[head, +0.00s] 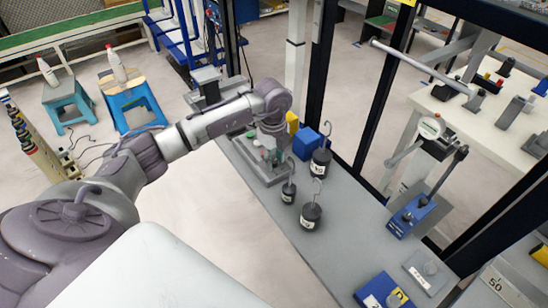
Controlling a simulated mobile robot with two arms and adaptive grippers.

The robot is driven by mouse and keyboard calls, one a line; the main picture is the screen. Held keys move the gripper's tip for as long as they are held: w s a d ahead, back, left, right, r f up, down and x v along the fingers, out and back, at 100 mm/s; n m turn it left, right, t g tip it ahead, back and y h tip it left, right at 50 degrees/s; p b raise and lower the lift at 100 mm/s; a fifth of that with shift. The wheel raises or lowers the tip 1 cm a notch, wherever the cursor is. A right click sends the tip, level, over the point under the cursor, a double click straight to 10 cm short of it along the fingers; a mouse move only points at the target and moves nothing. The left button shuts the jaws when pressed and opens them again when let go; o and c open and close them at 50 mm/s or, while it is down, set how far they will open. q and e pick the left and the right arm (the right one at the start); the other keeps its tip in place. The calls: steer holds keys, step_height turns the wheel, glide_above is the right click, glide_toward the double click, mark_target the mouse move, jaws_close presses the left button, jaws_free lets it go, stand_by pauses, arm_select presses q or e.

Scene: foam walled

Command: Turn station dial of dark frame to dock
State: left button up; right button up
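My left arm reaches in from the left, and its gripper (273,155) points down over a grey plate-like fixture (262,175) at the far left end of the grey bench. The fingers are small and partly hidden by the wrist, so I cannot tell whether they are open or shut, or touching anything. The dark frame (378,95) has black posts standing around the bench. I cannot tell which part is the station dial, and no dock marking is readable. My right gripper is out of view.
Black hooked weights (311,215) and a blue block (306,143) stand just right of my gripper. A blue-based device with a lever (408,215) and a blue box (384,290) are farther right. The bench's middle (345,225) is clear.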

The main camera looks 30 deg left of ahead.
arm_select(q)
jaws_close()
steer(key=shift+m, duration=0.5)
steer(key=m+b, duration=0.2)
steer(key=m, duration=0.3)
steer(key=shift+m+b, duration=0.3)
steer(key=m+b, duration=0.1)
steer(key=m, duration=0.2)
steer(key=shift+m, duration=0.3)
steer(key=m+b, duration=0.1)
steer(key=m, duration=0.2)
steer(key=shift+m+b, duration=0.3)
steer(key=shift+b, duration=0.05)
steer(key=m+b, duration=0.2)
steer(key=m, duration=0.3)
steer(key=shift+w+a, duration=0.1)
steer(key=m+b, duration=0.1)
steer(key=m, duration=0.4)
steer(key=shift+r, duration=0.1)
